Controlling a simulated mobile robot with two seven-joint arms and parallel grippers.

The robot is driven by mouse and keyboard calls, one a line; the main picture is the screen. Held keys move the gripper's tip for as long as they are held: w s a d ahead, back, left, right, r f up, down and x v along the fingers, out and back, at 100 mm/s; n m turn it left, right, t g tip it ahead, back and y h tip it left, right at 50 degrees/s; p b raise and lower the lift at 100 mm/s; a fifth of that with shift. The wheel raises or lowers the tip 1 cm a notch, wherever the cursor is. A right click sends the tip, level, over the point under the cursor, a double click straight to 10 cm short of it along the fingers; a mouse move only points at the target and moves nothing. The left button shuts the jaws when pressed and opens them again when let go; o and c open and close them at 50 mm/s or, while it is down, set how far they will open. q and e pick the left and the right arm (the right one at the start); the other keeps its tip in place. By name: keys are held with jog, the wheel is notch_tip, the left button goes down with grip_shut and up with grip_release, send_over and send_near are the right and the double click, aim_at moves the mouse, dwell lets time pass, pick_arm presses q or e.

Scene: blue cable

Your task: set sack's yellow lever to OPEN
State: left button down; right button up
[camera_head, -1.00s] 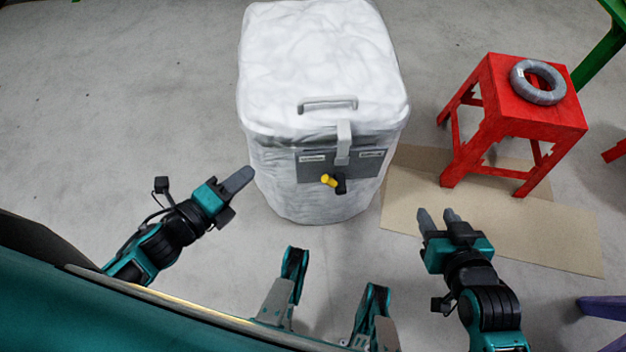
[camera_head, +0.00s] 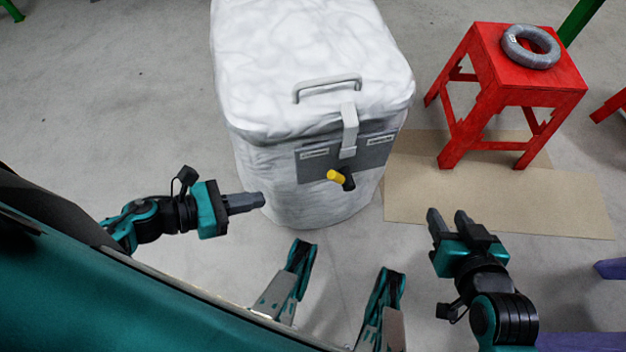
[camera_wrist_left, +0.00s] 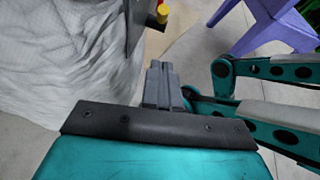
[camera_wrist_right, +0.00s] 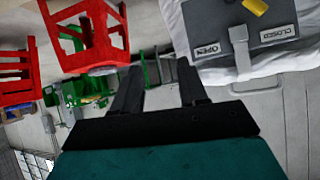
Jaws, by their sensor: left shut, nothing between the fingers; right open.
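The white sack (camera_head: 310,70) stands upright in the middle of the head view. A grey plate (camera_head: 372,154) on its front carries the yellow lever (camera_head: 337,176), which has a black base. In the right wrist view, the plate (camera_wrist_right: 232,46) reads OPEN at one end and CLOSED at the other, and the yellow lever (camera_wrist_right: 256,6) lies at the top edge, nearer CLOSED. My left gripper (camera_head: 262,200) is shut and empty, left of the lever beside the sack's lower side; its fingers show in the left wrist view (camera_wrist_left: 163,85). My right gripper (camera_head: 447,216) is open and empty, right of the lever.
A red stool (camera_head: 535,85) holding a grey coil (camera_head: 531,47) stands at the right. Flat cardboard (camera_head: 480,200) lies on the floor before it. Purple furniture (camera_wrist_left: 268,22) and green furniture (camera_wrist_right: 92,92) show in the wrist views. Floor left of the sack is clear.

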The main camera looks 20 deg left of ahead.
dwell(0.3)
pick_arm(q)
send_near(338, 175)
notch_tip(338, 175, down, 3)
jog(key=w+d, duration=0.2)
jog(key=w, duration=0.1)
jog(key=shift+s+d+f, duration=0.15)
jog(key=shift+s+d, duration=0.05)
jog(key=shift+s, duration=0.05)
pick_arm(e)
jog(key=shift+s+f, duration=0.1)
jog(key=shift+f, duration=0.2)
jog(key=shift+r, duration=0.1)
